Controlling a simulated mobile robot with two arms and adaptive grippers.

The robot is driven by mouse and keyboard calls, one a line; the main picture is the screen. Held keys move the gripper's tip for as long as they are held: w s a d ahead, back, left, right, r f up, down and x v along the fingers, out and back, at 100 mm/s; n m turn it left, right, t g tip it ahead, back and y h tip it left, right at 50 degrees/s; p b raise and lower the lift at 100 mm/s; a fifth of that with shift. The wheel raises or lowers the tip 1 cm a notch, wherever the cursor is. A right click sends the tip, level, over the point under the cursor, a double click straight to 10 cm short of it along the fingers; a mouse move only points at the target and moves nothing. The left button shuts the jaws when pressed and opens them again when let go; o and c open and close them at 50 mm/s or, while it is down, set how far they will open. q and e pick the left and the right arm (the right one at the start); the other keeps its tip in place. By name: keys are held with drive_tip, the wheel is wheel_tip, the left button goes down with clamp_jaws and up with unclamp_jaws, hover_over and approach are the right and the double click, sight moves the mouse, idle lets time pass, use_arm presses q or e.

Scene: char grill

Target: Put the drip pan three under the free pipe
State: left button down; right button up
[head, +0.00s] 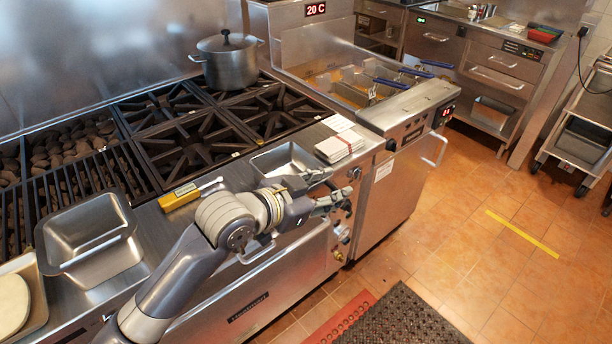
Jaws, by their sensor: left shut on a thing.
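A small rectangular steel pan (284,157) is at the range's front ledge, in the middle of the head view. My left gripper (340,196) is at the pan's near right side, over the range's front edge. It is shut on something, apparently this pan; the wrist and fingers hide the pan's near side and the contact. I see no number on the pan. A larger, deeper steel pan (66,221) stands on the ledge at the left. I cannot make out a free pipe under the appliances. My right gripper is not in view.
A pot (228,64) stands on the burners. The fryer (408,104) is right of the range. A dark mat (405,322) lies on the floor; tiles to the right are clear.

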use_arm(q)
drive_tip(key=s+d, duration=0.3)
drive_tip(key=s, duration=0.1)
drive_tip(key=a+r+n+t+y, duration=0.2)
drive_tip(key=a+r+n+y, duration=0.2)
drive_tip(key=a, duration=1)
drive_tip(key=w+a+r+n+t+y, duration=0.1)
drive_tip(key=a+r+n+y, duration=0.4)
drive_tip(key=a, duration=1)
drive_tip(key=shift+a+r+n+t+y, duration=0.2)
drive_tip(key=shift+n+t+y, duration=0.2)
drive_tip(key=shift+t+y, duration=0.3)
drive_tip(key=shift+w, duration=0.2)
